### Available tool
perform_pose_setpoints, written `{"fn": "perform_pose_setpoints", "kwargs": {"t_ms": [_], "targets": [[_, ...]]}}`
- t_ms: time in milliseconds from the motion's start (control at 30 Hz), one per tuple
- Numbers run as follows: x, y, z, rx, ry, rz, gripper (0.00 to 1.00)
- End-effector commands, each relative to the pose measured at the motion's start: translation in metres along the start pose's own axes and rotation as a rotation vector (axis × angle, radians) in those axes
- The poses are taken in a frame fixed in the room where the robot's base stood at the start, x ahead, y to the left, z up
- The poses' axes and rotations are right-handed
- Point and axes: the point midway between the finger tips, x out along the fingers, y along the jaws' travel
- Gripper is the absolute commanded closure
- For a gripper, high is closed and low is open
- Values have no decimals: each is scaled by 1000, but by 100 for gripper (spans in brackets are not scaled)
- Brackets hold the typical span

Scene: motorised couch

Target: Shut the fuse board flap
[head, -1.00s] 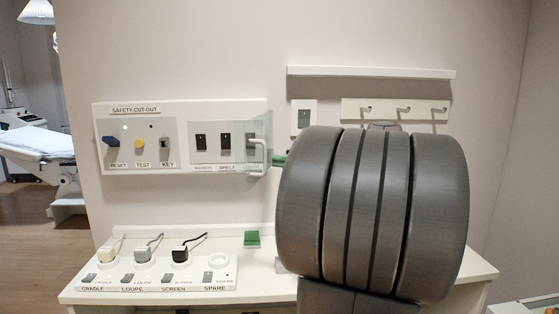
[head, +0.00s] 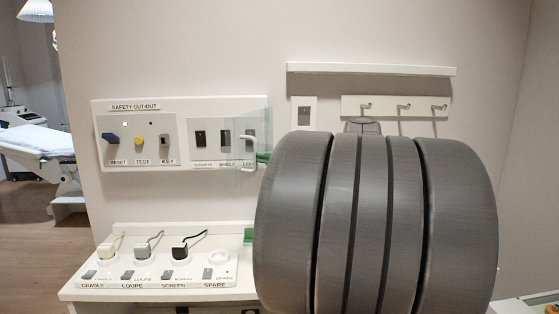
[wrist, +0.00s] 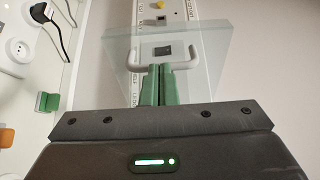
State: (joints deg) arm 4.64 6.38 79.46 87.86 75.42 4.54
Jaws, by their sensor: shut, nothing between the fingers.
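The fuse board flap (head: 246,178) is a clear panel with a white bar handle. It stands out at an angle from the right part of the safety cut-out board (head: 182,104), so it is open. The flap (wrist: 118,52) and its handle (wrist: 136,61) fill the middle of the wrist view. My gripper (wrist: 160,82) has its green fingers shut together with nothing between them. The fingertips are at the middle of the handle; I cannot tell if they touch. In the head view my gripper (head: 263,157) shows only as green tips beside the flap; my arm hides the rest.
Below the board, a shelf (head: 150,291) carries plugs in sockets (head: 180,250) and a green block (head: 248,235). A hook rail (head: 385,107) and a wall ledge (head: 370,69) are at the right. The wall left of the arm, between board and shelf, is clear.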

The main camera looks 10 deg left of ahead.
Motion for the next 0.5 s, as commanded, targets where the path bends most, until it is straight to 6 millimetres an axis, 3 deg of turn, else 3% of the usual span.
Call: {"fn": "perform_pose_setpoints", "kwargs": {"t_ms": [267, 500], "targets": [[38, 0, 24, 1, 151, -2, 100], [72, 0, 36, 4, 148, 0, 100]]}}
